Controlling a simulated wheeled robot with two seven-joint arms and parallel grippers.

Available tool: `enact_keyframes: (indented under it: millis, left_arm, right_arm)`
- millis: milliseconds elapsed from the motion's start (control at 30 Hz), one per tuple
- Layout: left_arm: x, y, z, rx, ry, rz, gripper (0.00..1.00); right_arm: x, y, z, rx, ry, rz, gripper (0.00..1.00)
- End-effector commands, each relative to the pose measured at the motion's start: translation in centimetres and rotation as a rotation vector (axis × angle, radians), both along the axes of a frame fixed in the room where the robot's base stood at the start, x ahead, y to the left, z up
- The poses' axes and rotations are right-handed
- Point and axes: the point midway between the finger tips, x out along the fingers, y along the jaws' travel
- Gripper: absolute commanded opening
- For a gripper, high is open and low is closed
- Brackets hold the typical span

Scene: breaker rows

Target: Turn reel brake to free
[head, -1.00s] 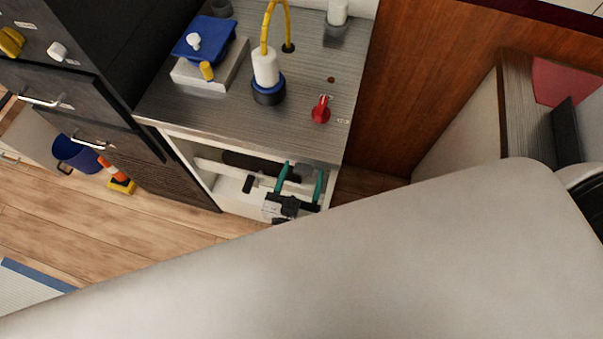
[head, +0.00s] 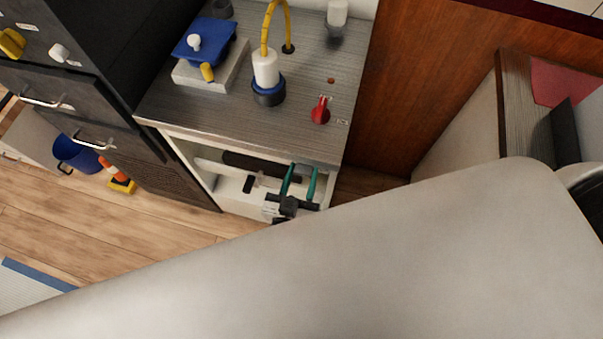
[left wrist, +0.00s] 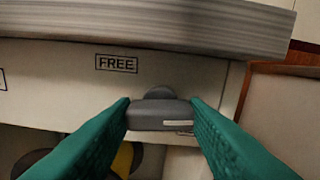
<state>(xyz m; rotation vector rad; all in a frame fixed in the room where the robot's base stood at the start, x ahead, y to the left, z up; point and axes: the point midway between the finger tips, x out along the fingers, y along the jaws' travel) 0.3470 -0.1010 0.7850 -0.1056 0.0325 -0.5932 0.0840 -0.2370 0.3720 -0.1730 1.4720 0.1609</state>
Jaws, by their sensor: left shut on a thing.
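The reel brake handle (left wrist: 160,115) is a dark grey bar knob with a pale line mark at its right side. It sits on the pale front panel just under the counter edge, to the lower right of a FREE label (left wrist: 117,64). A second label (left wrist: 2,80) is cut off at the left edge. My left gripper (head: 302,170) has teal fingers. In the left wrist view its fingers (left wrist: 160,108) are on both sides of the handle, shut on it. In the head view the handle is hidden under the counter edge. My right gripper is not in view.
On the counter (head: 190,115) stand a red knob (head: 321,112), a white and blue cylinder with a yellow hose (head: 267,72), and a blue-topped box (head: 205,45). A dark cabinet (head: 75,90) is at left. A blue bucket (head: 78,152) stands on the floor.

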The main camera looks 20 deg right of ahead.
Motion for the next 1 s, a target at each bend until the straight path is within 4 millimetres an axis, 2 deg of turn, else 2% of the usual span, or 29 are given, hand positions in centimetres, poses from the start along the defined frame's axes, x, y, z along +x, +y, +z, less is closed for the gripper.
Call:
enact_keyframes:
  millis: [433,1000]
  left_arm:
    - [0.0,0.0,0.0,-0.323,0.219,-0.001,0.17]
    - [0.0,0.0,-0.1,-0.773,0.522,-0.001,0.17]
  right_arm:
    - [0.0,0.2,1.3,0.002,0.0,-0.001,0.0]
    - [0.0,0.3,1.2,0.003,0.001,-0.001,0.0]
